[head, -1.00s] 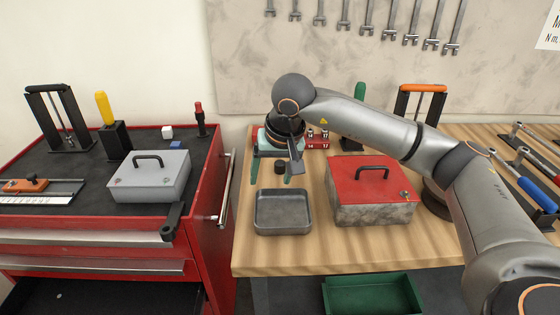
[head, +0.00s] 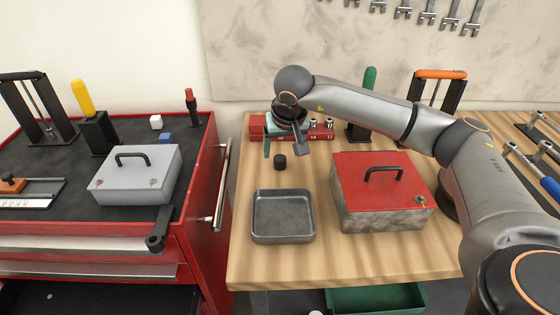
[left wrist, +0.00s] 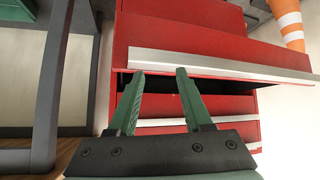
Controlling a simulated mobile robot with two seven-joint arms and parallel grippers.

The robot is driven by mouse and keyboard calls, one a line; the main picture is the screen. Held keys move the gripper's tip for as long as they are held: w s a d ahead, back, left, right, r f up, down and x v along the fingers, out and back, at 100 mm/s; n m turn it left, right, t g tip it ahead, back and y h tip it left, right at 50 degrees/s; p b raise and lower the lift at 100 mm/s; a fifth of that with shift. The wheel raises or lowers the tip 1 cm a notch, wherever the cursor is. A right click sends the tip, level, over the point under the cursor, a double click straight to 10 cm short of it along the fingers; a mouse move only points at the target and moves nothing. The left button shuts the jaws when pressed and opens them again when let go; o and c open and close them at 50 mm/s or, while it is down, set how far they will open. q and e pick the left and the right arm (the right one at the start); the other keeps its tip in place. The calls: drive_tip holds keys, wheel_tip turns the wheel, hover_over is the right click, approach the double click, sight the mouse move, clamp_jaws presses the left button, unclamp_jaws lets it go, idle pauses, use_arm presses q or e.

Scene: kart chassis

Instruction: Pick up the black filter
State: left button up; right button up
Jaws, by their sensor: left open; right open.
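The black filter (head: 280,162) is a small dark cylinder standing upright on the wooden bench, behind the grey metal tray, in the head view. My right gripper (head: 286,150) is above and just behind it, pointing down, open and empty. One green finger shows to the filter's left; the other is mostly hidden by the wrist parts. My left gripper (left wrist: 160,72) shows in the left wrist view with two green fingers spread apart and nothing between them. It faces a red drawer cabinet, away from the filter.
The grey tray (head: 283,238) and a red lidded box (head: 350,190) stand in front of the filter. A socket rack (head: 322,136) is behind my right gripper. A grey box (head: 137,183) sits on the red tool cabinet (head: 205,165). Bare bench lies around the filter.

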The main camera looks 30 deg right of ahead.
sight(281, 158)
drive_tip(key=x, duration=0.5)
drive_tip(key=shift+w+d+f+p, duration=0.2)
drive_tip(key=shift+w+p, duration=0.1)
drive_tip(key=shift+c, duration=0.2)
clamp_jaws()
